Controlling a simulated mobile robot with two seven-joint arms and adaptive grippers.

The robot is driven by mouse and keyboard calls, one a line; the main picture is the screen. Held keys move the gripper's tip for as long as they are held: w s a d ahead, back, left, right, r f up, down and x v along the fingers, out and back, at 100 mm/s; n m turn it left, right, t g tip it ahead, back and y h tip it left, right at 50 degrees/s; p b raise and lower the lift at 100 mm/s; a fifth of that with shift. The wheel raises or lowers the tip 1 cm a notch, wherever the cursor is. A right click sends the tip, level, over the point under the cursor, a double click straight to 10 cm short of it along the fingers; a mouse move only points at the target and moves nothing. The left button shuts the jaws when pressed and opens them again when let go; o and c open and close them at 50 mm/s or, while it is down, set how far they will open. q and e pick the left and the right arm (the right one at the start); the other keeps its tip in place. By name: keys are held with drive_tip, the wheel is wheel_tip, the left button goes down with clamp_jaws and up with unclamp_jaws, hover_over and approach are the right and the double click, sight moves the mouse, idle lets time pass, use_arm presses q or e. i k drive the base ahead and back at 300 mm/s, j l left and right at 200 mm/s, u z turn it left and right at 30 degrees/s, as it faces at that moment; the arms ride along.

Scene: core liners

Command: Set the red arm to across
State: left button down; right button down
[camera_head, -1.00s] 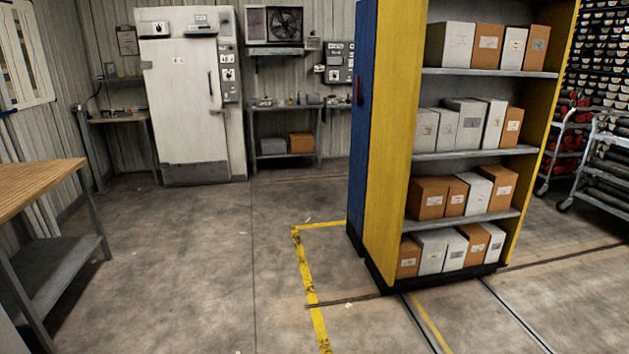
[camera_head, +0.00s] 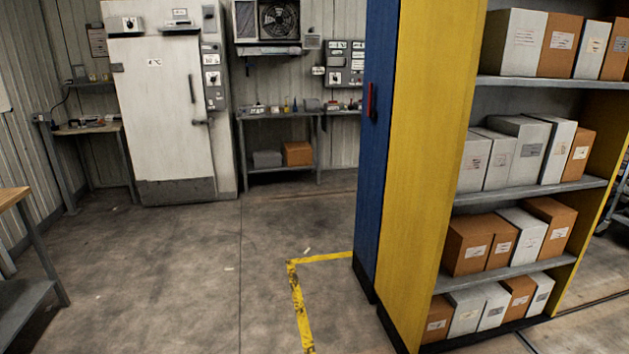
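A small red arm (camera_head: 371,101) stands out on the blue end panel (camera_head: 376,140) of the tall shelf unit, in the upper middle of the head view. It looks upright, along the panel's height; it is small and seen at a steep angle, so its exact setting is hard to tell. Neither of my grippers is in view.
The shelf unit's yellow side (camera_head: 425,170) and box-filled shelves take up the right. A white door (camera_head: 160,110), a side table (camera_head: 280,116) and grey control boxes (camera_head: 345,62) line the back wall. A workbench (camera_head: 15,197) is at left. Floor ahead is clear, with yellow tape (camera_head: 298,300).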

sight(371, 113)
drive_tip(key=i, duration=3.4)
drive_tip(key=u, duration=0.15)
